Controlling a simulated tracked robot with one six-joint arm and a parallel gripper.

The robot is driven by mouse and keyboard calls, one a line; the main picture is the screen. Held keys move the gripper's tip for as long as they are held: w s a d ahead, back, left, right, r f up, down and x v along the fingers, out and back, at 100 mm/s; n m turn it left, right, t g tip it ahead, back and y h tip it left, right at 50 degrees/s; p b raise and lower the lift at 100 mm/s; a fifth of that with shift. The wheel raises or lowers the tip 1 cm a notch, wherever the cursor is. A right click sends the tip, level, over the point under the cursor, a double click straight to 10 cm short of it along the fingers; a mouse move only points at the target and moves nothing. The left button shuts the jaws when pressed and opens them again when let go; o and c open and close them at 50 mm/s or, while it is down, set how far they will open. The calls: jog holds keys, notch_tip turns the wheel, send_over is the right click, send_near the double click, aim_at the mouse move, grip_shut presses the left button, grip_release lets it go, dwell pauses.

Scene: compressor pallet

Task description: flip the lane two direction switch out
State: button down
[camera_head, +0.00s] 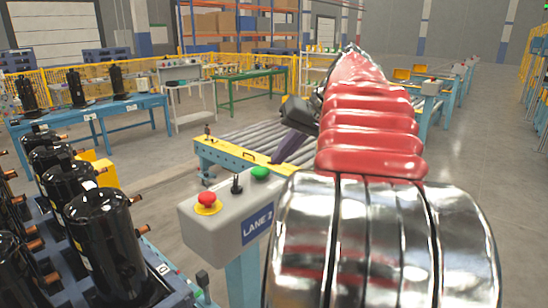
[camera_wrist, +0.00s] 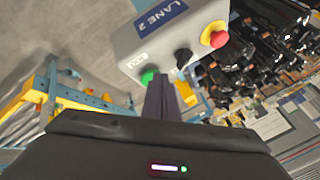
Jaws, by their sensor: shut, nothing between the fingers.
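The lane two control box (camera_head: 222,222) is grey, labelled LANE 2, on a blue post. It carries a red mushroom button on a yellow ring (camera_head: 207,203), a black direction switch (camera_head: 236,184) in the middle and a green button (camera_head: 260,173). In the wrist view the black switch (camera_wrist: 183,58) stands between the green button (camera_wrist: 148,76) and the red button (camera_wrist: 216,36). My gripper (camera_head: 276,161) is shut and empty, its dark fingers above and behind the green button. In the wrist view its fingertips (camera_wrist: 161,77) lie beside the green button, apart from the switch.
A roller conveyor (camera_head: 255,137) with a yellow end rail (camera_head: 232,155) runs behind the box. Black compressors (camera_head: 103,243) stand on a blue rack at the left front. A blue table (camera_head: 90,117) holds more of them farther back. Open floor (camera_head: 480,150) lies on the right.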

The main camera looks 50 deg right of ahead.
aim_at(236, 185)
jog(key=x, duration=0.8)
jog(key=shift+w+a+f, duration=0.2)
jog(key=shift+w+a, duration=1.3)
